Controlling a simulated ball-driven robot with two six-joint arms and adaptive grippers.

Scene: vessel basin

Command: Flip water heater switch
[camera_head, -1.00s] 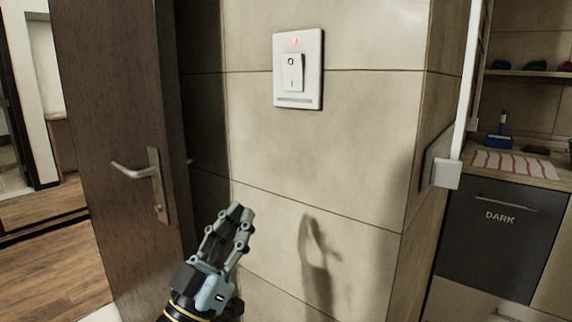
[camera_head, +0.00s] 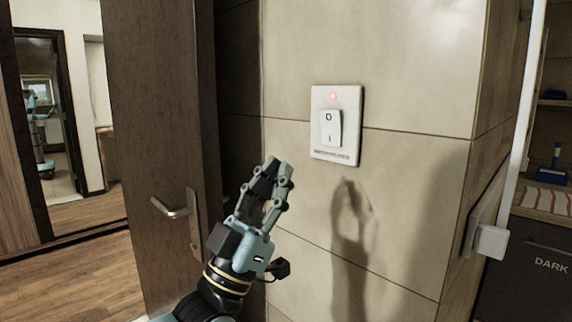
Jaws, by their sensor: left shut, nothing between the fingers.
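The water heater switch (camera_head: 331,128) is a white rocker marked O at the top and I at the bottom. It sits on a white wall plate (camera_head: 348,104) on the tiled wall, with a small red light lit above the rocker. My left gripper (camera_head: 279,163) is below and to the left of the plate, apart from it, with its fingers pointing up. Its fingertips are close together, with nothing between them. Its shadow falls on the wall under the switch. My right gripper is not in view.
A dark brown door (camera_head: 160,120) with a metal handle (camera_head: 176,209) stands left of the gripper. The tiled wall's corner and a white bracket (camera_head: 486,240) are at the right. A kitchen counter (camera_head: 545,199) lies beyond. The wall around the switch is clear.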

